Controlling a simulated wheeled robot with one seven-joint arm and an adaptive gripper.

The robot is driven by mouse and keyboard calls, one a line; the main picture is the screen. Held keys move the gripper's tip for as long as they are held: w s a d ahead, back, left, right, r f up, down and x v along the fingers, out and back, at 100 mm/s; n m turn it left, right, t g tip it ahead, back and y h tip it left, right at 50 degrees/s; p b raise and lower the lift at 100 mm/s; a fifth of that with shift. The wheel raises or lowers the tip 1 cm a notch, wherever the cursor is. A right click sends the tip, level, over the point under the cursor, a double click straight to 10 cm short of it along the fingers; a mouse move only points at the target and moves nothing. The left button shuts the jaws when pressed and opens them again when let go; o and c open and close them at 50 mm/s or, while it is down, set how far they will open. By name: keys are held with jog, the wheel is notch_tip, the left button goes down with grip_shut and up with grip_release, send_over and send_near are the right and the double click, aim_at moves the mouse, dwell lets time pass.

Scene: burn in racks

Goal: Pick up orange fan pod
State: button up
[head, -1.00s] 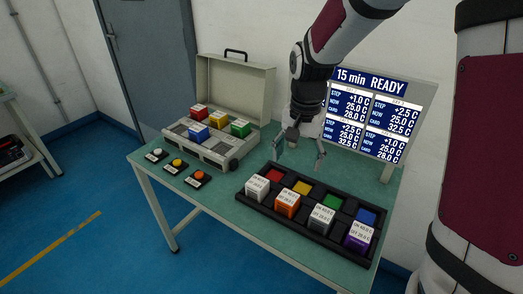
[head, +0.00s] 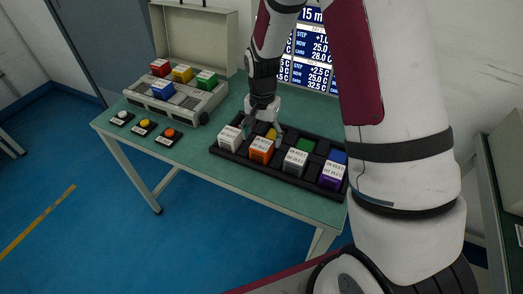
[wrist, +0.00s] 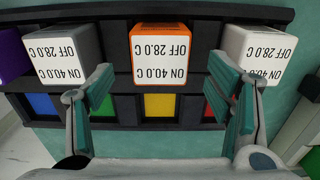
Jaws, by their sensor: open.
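The orange fan pod (head: 261,150) has a white label on top and stands in the front row of the black rack (head: 227,155), between a white pod (head: 229,138) and a grey-white pod (head: 295,161). In the wrist view the orange pod (wrist: 160,58) is centred ahead, its label reading upside down. My gripper (head: 263,124) is over the rack's back row, close behind the orange pod. In the wrist view my gripper (wrist: 162,78) is open, one finger on each side of the pod's line, with nothing between the fingers. Contact with neighbouring pods cannot be told.
A purple pod (head: 331,174) stands at the rack's right end. Coloured squares, such as yellow (wrist: 158,105), mark the back row. An open case (head: 190,108) with several coloured blocks and three buttons (head: 144,126) are on the table's left. A display (head: 305,70) stands behind.

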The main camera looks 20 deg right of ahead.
aim_at(262, 144)
notch_tip(262, 144, down, 5)
jog(key=shift+s+a+f, duration=0.1)
jog(key=shift+s+a, duration=0.05)
jog(key=c, duration=1.4)
notch_tip(262, 144, up, 10)
jog(key=shift+r, duration=0.1)
